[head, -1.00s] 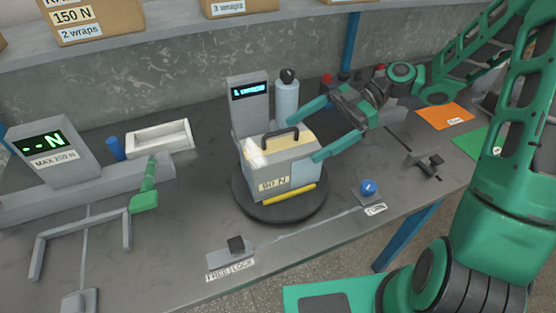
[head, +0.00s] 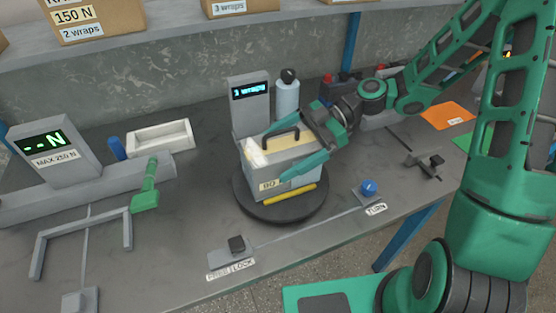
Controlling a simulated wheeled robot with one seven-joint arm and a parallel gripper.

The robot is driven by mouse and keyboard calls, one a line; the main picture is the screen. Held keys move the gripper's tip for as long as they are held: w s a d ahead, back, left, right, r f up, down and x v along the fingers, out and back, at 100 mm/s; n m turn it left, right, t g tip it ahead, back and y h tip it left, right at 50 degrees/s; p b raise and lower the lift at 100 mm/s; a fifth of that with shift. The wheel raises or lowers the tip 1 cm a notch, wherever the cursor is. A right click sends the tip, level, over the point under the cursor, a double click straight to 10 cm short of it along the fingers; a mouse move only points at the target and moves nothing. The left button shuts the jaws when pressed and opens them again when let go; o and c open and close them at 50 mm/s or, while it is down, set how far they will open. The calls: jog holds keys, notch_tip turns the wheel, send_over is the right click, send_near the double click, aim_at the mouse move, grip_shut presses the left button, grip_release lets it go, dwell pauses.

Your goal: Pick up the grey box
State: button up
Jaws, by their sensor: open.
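The grey box (head: 268,171) has a dark handle on top, a cream top and a label on its front, now partly hidden. It sits upright on a round black turntable (head: 282,209) in the middle of the bench. My gripper (head: 297,157) reaches in from the right with its green fingers apart. The near finger lies across the box's front side; the far finger is by the upper back, near the handle. I cannot tell whether either finger touches the box.
A grey post with a lit display (head: 249,92) and a bottle (head: 286,97) stand close behind the box. A blue knob (head: 368,187) is to its right, a FREE/LOCK slider (head: 236,245) in front.

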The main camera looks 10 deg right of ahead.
jog(key=c, duration=2.2)
jog(key=shift+o, duration=0.2)
jog(key=shift+r, duration=0.1)
